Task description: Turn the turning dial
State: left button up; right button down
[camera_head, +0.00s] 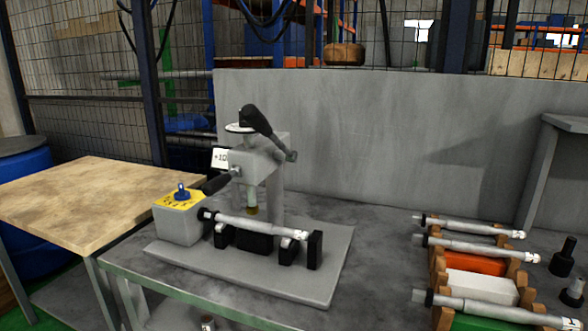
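A small blue knob (182,191), which looks like the turning dial, stands on the yellow plate (168,201) on top of a grey control box (178,227). Neither of my grippers shows in the head view.
A metal shaft (255,225) lies across black supports beside the box. A black lever (258,122) tops the grinder. More shafts (470,227) rest on a wooden rack at the right. A wooden table (80,200) stands left. The grey bench is clear between grinder and rack.

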aim_at(183, 195)
jog(key=j+z, duration=0.1)
jog(key=j, duration=0.7)
jog(key=i+j+z, duration=0.1)
jog(key=j, duration=0.7)
jog(key=i+j+z, duration=0.25)
jog(key=i+j, duration=0.2)
jog(key=j, duration=0.3)
